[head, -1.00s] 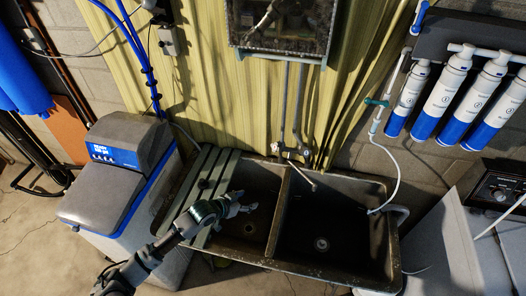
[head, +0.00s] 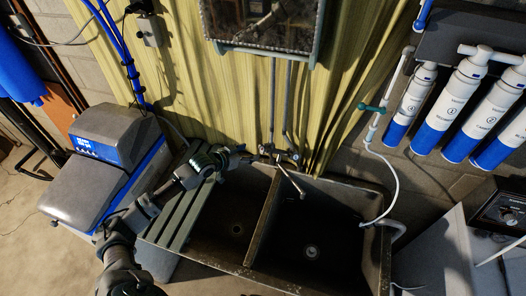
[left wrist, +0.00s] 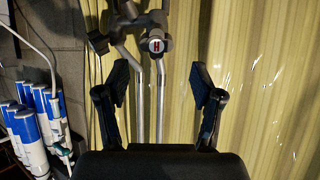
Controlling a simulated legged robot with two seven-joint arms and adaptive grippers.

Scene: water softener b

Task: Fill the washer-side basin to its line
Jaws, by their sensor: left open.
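The double sink stands in the middle of the head view. The washer-side basin (head: 335,232) is the right one, dark, with its round drain visible; I see no clear water surface or line. The left basin (head: 225,235) lies beside it across a divider. The tap (head: 285,160) is on the wall behind, its spout hanging near the divider on the right basin's side. My left gripper (head: 242,154) is open and empty, just left of the tap. In the left wrist view, a tap handle marked H (left wrist: 157,43) lies ahead of the spread fingers (left wrist: 159,82).
Slatted boards (head: 182,205) cover the sink's left side. The softener (head: 105,165) stands left. A white hose (head: 388,190) runs into the right basin from below the filter cartridges (head: 452,105). The washer (head: 450,245) is right, and a framed box (head: 262,25) hangs above the tap.

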